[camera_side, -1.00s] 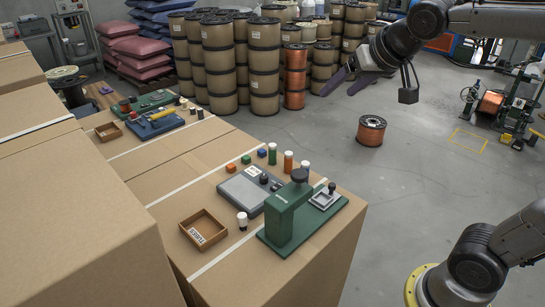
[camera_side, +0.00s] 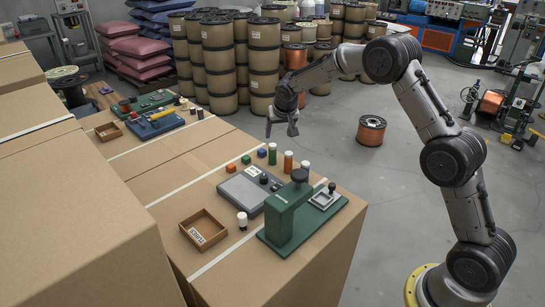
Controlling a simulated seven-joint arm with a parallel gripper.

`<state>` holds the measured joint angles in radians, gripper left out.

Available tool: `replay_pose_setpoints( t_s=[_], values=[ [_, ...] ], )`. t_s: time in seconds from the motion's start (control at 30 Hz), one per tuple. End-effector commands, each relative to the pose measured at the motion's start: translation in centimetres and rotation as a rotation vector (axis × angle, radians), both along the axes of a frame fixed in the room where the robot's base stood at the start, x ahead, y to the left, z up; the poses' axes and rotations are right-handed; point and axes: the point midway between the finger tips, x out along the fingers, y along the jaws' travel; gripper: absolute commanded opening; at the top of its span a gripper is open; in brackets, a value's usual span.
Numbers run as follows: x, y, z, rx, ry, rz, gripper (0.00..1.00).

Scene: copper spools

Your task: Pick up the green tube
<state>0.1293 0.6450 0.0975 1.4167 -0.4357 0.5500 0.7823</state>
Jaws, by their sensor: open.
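The green tube (camera_side: 272,157) has a white cap and stands upright near the far edge of the cardboard-box worktop, left of an orange tube (camera_side: 288,163). My gripper (camera_side: 282,132) is open and empty, with its fingers pointing down. In the picture it sits just above the green tube, apart from it. The exact depth between them is hard to judge from this single view.
Small blue (camera_side: 262,153), green (camera_side: 246,160) and orange (camera_side: 231,168) cubes lie left of the tube. A green press (camera_side: 286,215), a grey device (camera_side: 245,190) and a wooden tray (camera_side: 204,229) stand nearer. A copper spool (camera_side: 371,131) stands on the floor.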

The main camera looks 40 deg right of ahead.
Motion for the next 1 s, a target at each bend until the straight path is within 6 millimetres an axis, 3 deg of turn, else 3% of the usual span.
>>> replay_pose_setpoints(
  t_s=[0.4, 0.67, 1.0],
  values=[
    [2.9, -2.0, -6.1, 0.001, 0.002, -0.002, 0.72],
    [3.6, -2.3, -7.5, 0.000, 0.000, -0.001, 0.72],
    [5.8, -3.0, -10.8, 0.001, 0.002, -0.001, 0.72]
  ],
)
